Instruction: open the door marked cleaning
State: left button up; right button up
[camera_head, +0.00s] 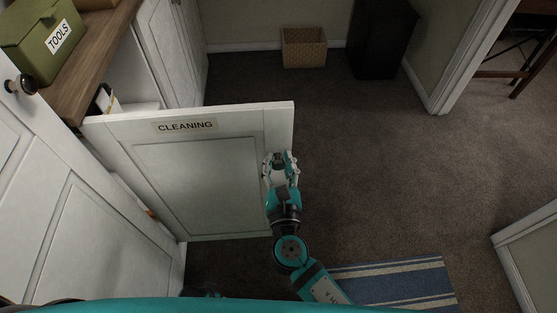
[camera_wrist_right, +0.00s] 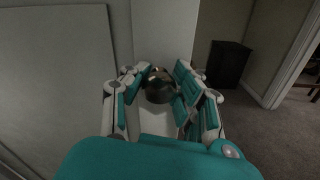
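The white cabinet door marked CLEANING (camera_head: 200,185) stands swung out from the cabinet in the head view, with its label (camera_head: 185,126) near the top edge. Its dark round knob (camera_wrist_right: 160,90) shows in the right wrist view, near the door's free edge. My right gripper (camera_head: 280,157) is at that edge, its fingers closed in around the knob from both sides. The same gripper (camera_wrist_right: 163,80) shows close up in the right wrist view. The fingers partly hide the knob. My left gripper is not in view.
A green TOOLS box (camera_head: 45,38) stands on the wooden counter (camera_head: 95,70). Another white door with a dark knob (camera_head: 22,85) is at the left. A wicker basket (camera_head: 304,48) and a black bin (camera_head: 383,40) stand at the back. Carpet right of the door is clear, except a striped rug (camera_head: 400,280).

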jog(key=o, duration=0.5)
jog(key=shift+o, duration=0.2)
jog(key=shift+s, duration=0.15)
jog(key=s+d, duration=0.1)
jog(key=s, duration=1)
jog(key=shift+s+d, duration=0.35)
